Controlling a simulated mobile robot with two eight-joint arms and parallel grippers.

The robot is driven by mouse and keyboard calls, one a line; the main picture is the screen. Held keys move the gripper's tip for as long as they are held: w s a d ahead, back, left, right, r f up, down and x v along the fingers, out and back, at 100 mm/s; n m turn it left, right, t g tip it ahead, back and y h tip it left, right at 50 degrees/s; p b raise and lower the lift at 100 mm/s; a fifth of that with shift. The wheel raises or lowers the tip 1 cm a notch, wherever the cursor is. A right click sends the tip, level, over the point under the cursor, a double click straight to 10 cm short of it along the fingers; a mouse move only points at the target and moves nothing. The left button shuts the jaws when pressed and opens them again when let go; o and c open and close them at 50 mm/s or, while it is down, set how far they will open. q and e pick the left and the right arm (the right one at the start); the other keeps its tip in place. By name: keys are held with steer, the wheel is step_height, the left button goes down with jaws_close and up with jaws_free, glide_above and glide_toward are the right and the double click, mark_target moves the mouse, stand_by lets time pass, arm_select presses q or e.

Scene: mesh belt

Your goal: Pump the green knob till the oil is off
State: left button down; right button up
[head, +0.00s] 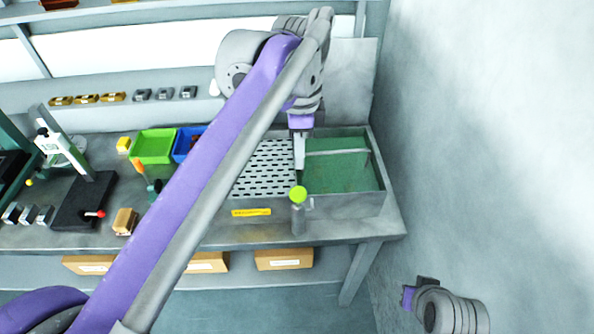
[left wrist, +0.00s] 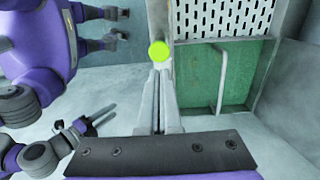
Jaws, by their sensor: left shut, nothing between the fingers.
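The green knob (head: 298,194) sits on top of a short grey post (head: 299,220) at the front edge of a metal tank (head: 345,206). My left gripper (head: 299,166) is shut and empty, pointing down close to the knob. In the left wrist view the knob (left wrist: 159,53) shows just beyond the shut fingertips (left wrist: 160,72); I cannot tell if they touch it. The tank has a slotted plate (head: 265,167) on its left and a green-floored bay (head: 340,174) on its right. No separate oil can be made out. My right gripper (left wrist: 76,130) shows small in the left wrist view.
Green (head: 153,147) and blue (head: 181,154) bins stand left of the tank, partly behind my arm. A press-like stand (head: 75,185), a wooden block (head: 125,221) and small metal blocks (head: 28,214) are further left. A wall (head: 480,150) rises to the right.

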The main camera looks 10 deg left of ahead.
arm_select(q)
step_height(320, 180, up, 3)
steer(key=shift+a+f, duration=0.1)
arm_select(e)
steer(key=shift+w+a+r, duration=0.1)
steer(key=shift+w+r, duration=0.05)
steer(key=shift+r, duration=0.05)
stand_by(1.6)
arm_select(q)
step_height(320, 180, up, 2)
steer(key=b, duration=0.6)
steer(key=shift+r, duration=0.25)
arm_select(e)
steer(key=s+f, duration=0.3)
steer(key=f, duration=0.6)
steer(key=shift+s+g, duration=0.15)
steer(key=shift+g, duration=0.15)
steer(key=shift+r, duration=0.1)
